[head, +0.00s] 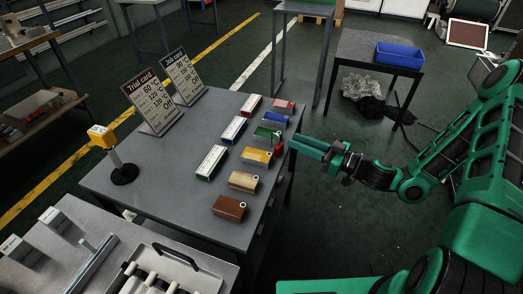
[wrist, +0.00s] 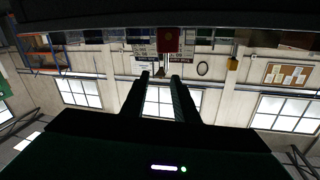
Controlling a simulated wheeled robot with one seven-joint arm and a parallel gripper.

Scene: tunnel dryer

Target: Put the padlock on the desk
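A small red block-like thing, which looks like the padlock (head: 279,149), shows at the right edge of the grey desk (head: 165,190), just ahead of my fingertips. In the wrist view a red body (wrist: 168,40) with a small light spot sits beyond the fingertips, with a thin stem-like part at its lower side. My gripper (head: 295,145) points left toward the desk edge. In the wrist view its two fingers (wrist: 159,78) stand apart with nothing between them. I cannot tell what the red thing hangs from or rests on.
Several coloured blocks, including a brown one (head: 229,208), and white-topped boxes (head: 212,162) line the desk's right side. Two cards (head: 150,100) and a yellow box on a stand (head: 101,136) are further left. The desk's front middle is bare. A blue bin (head: 399,55) sits on another table.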

